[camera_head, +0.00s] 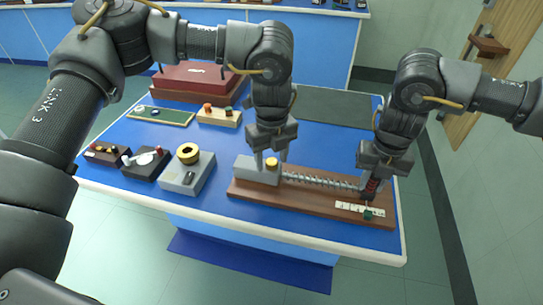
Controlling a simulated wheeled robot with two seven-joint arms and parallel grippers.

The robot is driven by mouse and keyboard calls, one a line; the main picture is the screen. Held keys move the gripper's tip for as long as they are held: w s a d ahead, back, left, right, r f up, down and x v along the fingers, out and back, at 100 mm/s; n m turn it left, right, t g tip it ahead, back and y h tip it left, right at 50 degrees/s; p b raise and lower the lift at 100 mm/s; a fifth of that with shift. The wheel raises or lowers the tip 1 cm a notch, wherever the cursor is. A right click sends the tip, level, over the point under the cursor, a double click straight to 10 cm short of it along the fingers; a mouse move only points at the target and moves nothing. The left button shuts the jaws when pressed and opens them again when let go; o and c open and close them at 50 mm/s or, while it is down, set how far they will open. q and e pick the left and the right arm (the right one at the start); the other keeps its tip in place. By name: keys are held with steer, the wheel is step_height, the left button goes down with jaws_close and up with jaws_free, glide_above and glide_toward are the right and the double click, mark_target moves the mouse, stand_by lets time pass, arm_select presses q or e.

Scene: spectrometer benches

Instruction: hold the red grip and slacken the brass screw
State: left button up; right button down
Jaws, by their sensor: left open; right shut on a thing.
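The brass screw (272,164) stands on top of a grey block (255,174) at the left end of a brown wooden board (300,202). My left gripper (271,157) is open and points down at the screw, with its fingertips on either side of it. I cannot tell whether they touch it. The red grip (371,187) is at the right end of a coil spring (318,179) that runs from the block. My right gripper (374,178) is shut on the red grip, which the fingers partly hide.
A white scale (352,208) with a green piece (368,214) lies at the board's front right. Several small instruments, including a grey block with a brass ring (188,153), stand to the left on the blue bench. A red case (190,80) is behind. The bench's front edge is close to the board.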

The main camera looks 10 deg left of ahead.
steer(key=shift+r, duration=0.1)
arm_select(q)
steer(key=c, duration=1)
steer(key=shift+o, duration=0.2)
steer(key=shift+n, duration=0.3)
steer(key=n, duration=0.9)
steer(key=shift+r, duration=0.1)
steer(key=shift+w, duration=0.1)
steer(key=o, duration=1)
steer(key=shift+c, duration=0.2)
